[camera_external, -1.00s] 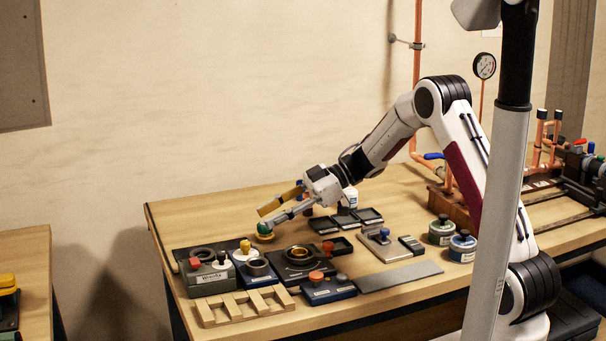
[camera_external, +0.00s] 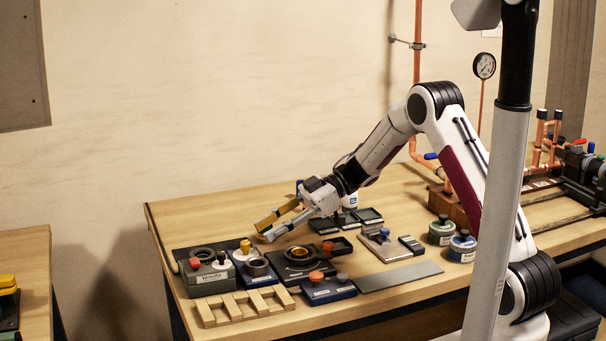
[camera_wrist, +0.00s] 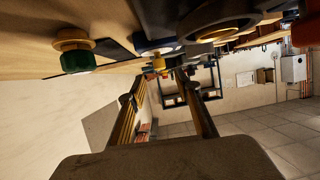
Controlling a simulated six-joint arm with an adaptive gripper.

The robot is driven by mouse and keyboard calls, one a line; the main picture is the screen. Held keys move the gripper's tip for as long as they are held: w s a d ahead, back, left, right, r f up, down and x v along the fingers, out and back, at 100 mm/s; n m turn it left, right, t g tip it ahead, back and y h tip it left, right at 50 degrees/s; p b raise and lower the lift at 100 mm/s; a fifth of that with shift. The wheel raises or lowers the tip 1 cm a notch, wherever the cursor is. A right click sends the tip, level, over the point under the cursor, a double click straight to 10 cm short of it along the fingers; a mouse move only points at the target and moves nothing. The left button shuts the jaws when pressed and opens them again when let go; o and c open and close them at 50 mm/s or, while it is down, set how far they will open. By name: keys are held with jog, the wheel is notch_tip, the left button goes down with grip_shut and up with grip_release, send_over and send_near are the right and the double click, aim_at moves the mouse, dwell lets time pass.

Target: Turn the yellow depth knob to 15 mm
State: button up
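A yellow knob (camera_external: 245,246) stands upright on a dark blue block (camera_external: 256,273) near the left of the bench. My gripper (camera_external: 261,231) is open and empty, low over the bench, its fingers pointing left and down. It is behind and to the right of the yellow knob, apart from it. In the wrist view a small yellow knob (camera_wrist: 160,65) shows between and beyond the open fingertips (camera_wrist: 159,77). No depth scale is readable.
A green knob with a yellow collar (camera_wrist: 78,55) is left of my fingers in the wrist view. A slotted wooden rack (camera_external: 245,303) lies in front.

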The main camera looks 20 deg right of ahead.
aim_at(248, 241)
jog(key=shift+x, duration=2.85)
jog(key=shift+c, duration=0.5)
grip_shut()
